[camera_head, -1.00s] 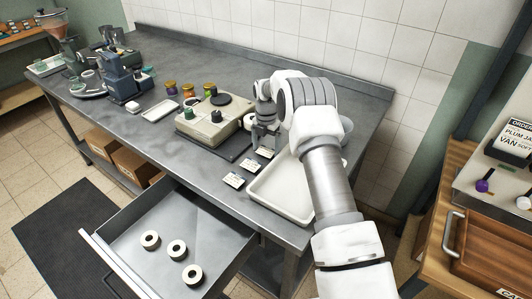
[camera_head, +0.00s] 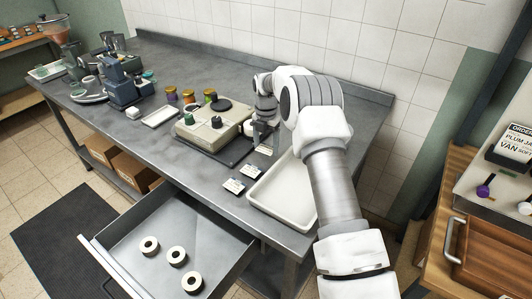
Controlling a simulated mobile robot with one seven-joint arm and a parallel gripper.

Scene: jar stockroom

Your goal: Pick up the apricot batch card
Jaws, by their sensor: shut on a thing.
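My gripper (camera_head: 259,138) is over the steel table, just right of the beige machine, pointing down. It is shut on a small white batch card (camera_head: 264,149), which shows just below the fingers. The print on this card is too small to read, so I cannot tell whether it is the apricot one. Two more white cards with dark edges, a middle card (camera_head: 250,171) and a front card (camera_head: 233,186), lie on the table left of the white tray. My arm hides part of the tray and the table behind it.
The white tray (camera_head: 266,207) stands right of the cards. The beige machine (camera_head: 205,134) sits on a dark base to their left. An open drawer (camera_head: 135,222) with three rolls juts out in front. Several coloured-lid jars stand behind the machine. A wooden cabinet (camera_head: 487,248) is at right.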

